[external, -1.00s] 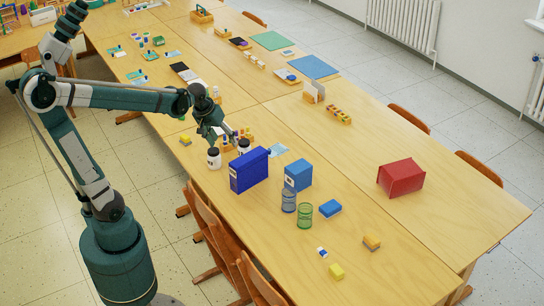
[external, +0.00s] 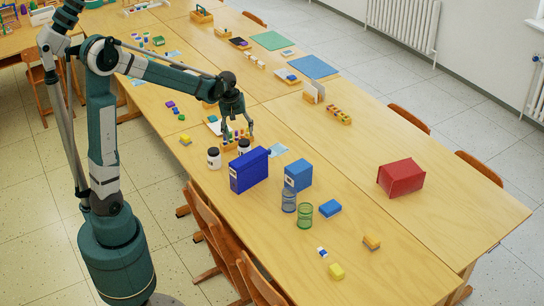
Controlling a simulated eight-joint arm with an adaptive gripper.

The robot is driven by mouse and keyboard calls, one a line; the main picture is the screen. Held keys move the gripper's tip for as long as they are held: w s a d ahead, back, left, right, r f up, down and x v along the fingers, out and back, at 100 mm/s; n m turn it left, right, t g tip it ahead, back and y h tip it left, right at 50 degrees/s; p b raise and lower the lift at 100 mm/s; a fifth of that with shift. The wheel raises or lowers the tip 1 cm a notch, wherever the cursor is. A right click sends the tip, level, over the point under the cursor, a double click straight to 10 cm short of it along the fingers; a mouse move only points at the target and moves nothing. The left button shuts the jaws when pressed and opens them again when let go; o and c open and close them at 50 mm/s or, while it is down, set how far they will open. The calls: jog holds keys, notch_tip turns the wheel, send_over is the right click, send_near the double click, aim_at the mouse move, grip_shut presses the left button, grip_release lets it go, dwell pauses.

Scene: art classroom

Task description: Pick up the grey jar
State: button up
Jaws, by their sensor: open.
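Two small pale jars with dark lids stand near the left edge of the long table. One jar (external: 214,159) is in full view. The other jar (external: 243,147) is half hidden behind the dark blue box (external: 250,170). I cannot tell from their colour which is the grey one. My gripper (external: 238,136) points down, open, just behind the second jar, over a rack of small coloured bottles (external: 232,143). I see nothing held in it, and cannot tell whether it touches the rack.
A lighter blue box (external: 298,176), a bluish glass cylinder (external: 289,201) and a green one (external: 305,216) stand right of the dark blue box. The table around the red box (external: 401,177) is mostly clear.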

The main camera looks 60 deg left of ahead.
aim_at(245, 141)
jog(key=w+a+f+n+p, duration=0.1)
jog(key=w+a+f, duration=0.1)
jog(key=f, duration=0.1)
jog(key=w+a+f+n+g, duration=0.1)
jog(key=w+a+f+n, duration=0.1)
jog(key=w+a+f, duration=0.1)
jog(key=w+a+f+n+g+p, duration=0.1)
jog(key=w+a+f, duration=0.1)
jog(key=f, duration=0.3)
jog(key=shift+w+a+n+p, duration=0.3)
jog(key=shift+a, duration=0.45)
jog(key=shift+w+a+f, duration=0.15)
jog(key=shift+a+f, duration=0.15)
jog(key=shift+f, duration=0.35)
jog(key=shift+f, duration=1.3)
jog(key=shift+f+b, duration=0.9)
jog(key=shift+f, duration=1.7)
